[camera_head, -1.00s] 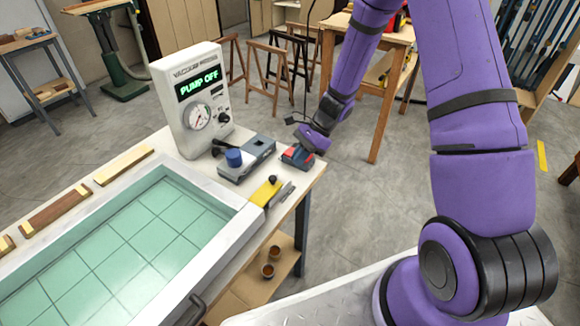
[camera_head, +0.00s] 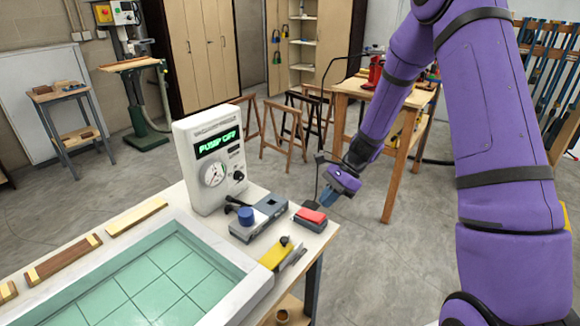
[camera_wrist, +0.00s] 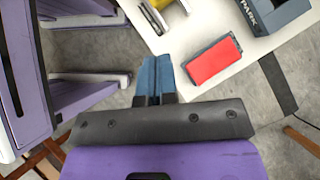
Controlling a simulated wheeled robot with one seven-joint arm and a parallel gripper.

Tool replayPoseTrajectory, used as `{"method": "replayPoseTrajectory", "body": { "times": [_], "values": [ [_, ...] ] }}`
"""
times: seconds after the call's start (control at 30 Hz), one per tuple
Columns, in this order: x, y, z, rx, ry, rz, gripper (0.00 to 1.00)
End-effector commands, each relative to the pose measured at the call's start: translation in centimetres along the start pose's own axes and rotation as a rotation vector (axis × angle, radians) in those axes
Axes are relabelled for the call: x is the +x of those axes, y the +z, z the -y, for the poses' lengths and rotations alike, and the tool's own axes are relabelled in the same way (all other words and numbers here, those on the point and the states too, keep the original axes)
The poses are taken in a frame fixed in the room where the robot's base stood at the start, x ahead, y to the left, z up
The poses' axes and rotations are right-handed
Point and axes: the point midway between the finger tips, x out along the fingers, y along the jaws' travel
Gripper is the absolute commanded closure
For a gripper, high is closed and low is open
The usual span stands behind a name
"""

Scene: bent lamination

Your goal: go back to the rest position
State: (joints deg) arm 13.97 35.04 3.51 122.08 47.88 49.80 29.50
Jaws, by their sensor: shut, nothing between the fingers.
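The same red-topped block shows in the wrist view (camera_wrist: 214,62).
The white bench holds a vacuum gauge box (camera_head: 212,158) reading PUMP OFF, a grey device with a blue knob (camera_head: 258,217), a yellow item (camera_head: 275,254) and a framed green panel (camera_head: 150,285). A wooden table (camera_head: 388,95) stands behind. Open floor lies right of the bench.

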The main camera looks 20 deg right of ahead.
Motion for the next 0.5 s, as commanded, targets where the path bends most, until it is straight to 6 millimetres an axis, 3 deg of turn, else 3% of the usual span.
{"method": "replayPoseTrajectory", "body": {
  "times": [0.23, 0.5],
  "values": [
    [-1.6, 1.6, -0.4, -0.073, -0.001, -0.030, 1.00],
    [-7.1, 7.3, -3.0, -0.345, 0.006, -0.153, 1.00]
  ]
}}
